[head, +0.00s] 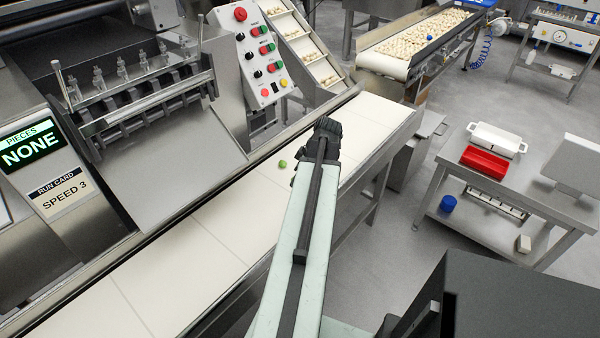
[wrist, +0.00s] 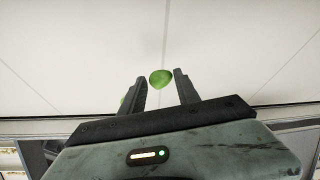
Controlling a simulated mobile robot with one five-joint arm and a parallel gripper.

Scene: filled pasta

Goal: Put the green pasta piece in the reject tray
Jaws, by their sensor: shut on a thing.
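My gripper (head: 328,127) is over the white belt (head: 215,220), with its tip hard to make out in the head view. A red tray (head: 484,163), possibly the reject tray, is on the metal side table at right.
A white tray (head: 497,138) stands just behind the red one on the side table (head: 530,195). A blue cup-like thing (head: 448,204) is on the lower shelf. Grey floor separates belt and table. A steel machine and button panel (head: 262,65) stand left of the belt.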

